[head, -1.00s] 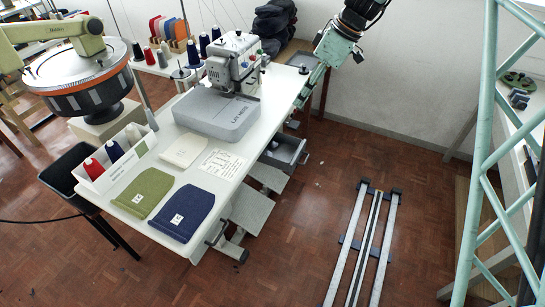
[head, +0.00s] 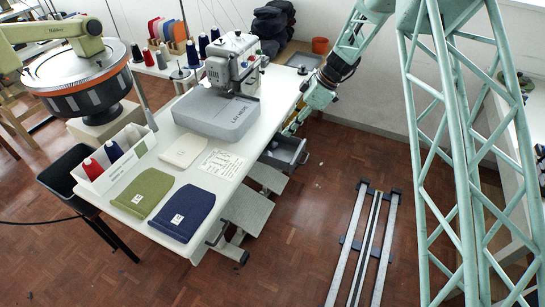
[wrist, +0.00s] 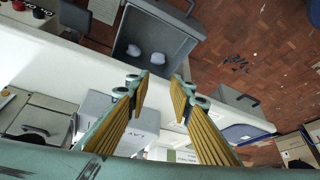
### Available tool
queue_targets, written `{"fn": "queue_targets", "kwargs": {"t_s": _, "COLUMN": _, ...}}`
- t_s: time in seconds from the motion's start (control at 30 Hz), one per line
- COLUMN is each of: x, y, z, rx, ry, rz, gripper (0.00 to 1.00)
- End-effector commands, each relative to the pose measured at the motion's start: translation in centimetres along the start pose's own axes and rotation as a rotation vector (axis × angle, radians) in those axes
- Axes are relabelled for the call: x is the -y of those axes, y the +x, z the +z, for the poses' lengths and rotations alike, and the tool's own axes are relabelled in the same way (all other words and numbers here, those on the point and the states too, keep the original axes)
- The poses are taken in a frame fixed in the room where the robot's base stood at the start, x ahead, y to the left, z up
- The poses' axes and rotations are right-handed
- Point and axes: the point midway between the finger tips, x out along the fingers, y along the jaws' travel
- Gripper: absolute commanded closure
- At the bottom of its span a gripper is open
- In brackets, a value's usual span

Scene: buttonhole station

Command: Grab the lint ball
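Two pale, rounded, fluffy-looking lumps, which may be lint, lie in a grey open bin in the wrist view: a left lump (wrist: 133,50) and a right lump (wrist: 158,57). I cannot tell which one is the lint ball. The grey bin (wrist: 190,45) hangs beside the table edge; it also shows in the head view (head: 291,160), where its contents are not clear. My gripper (wrist: 160,78) is open and empty, its fingertips above the table edge, short of the lumps in the picture. In the head view my gripper (head: 290,128) is small, near the bin.
The white table (head: 150,165) carries a sewing machine (head: 234,65) on a grey base, green cloth (head: 143,192) and navy cloth (head: 183,213). Grey pedals (head: 247,212) stand below the table. Floor rails (head: 367,245) lie right, with open floor between.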

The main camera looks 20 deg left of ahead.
Motion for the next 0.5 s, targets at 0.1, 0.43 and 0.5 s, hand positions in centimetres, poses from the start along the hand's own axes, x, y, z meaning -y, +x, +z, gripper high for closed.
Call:
{"fn": "queue_targets", "kwargs": {"t_s": 0.1, "x": -0.5, "y": 2.0, "z": 0.2, "rx": -0.008, "ry": -0.025, "rz": -0.005, "gripper": 0.79}}
{"fn": "queue_targets", "kwargs": {"t_s": 0.43, "x": -0.8, "y": 3.4, "z": 0.4, "rx": -0.013, "ry": -0.050, "rz": -0.009, "gripper": 0.79}}
{"fn": "queue_targets", "kwargs": {"t_s": 0.5, "x": -0.8, "y": 3.4, "z": 0.4, "rx": -0.013, "ry": -0.050, "rz": -0.009, "gripper": 0.79}}
